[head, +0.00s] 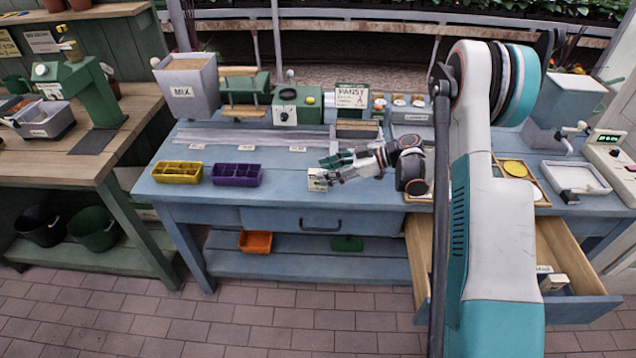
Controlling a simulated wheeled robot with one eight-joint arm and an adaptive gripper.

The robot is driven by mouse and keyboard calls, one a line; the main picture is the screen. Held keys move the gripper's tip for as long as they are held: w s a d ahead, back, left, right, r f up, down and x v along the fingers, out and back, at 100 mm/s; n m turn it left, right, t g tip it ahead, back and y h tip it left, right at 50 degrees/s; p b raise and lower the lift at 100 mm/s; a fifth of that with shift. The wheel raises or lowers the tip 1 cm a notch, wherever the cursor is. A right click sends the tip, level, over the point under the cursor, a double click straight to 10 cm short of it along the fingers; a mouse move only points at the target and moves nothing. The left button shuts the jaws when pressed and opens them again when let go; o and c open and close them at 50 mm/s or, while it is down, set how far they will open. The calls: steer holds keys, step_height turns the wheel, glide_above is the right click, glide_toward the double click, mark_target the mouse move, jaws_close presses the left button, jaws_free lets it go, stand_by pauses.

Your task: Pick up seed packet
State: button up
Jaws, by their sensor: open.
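A small pale packet with a green mark, which looks like the seed packet (317,180), is on the blue workbench (270,187) near its front edge. My gripper (326,169) reaches in from the right, with its fingers spread apart. Its fingertips are at the packet, and the lower finger overlaps the packet's right side in this view. I cannot tell whether they touch. My gripper appears to hold nothing.
A purple tray (237,175) and a yellow tray (177,172) stand left of the packet. A MIX bin (187,88), a green device (298,106) and a PANSY sign (352,96) stand behind. A wooden drawer (573,268) is open at the lower right.

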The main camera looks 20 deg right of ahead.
mark_target(318, 171)
steer(key=b+x, duration=0.1)
steer(key=x, duration=0.2)
steer(key=shift+a, duration=0.2)
steer(key=c, duration=1)
steer(key=shift+o, duration=0.2)
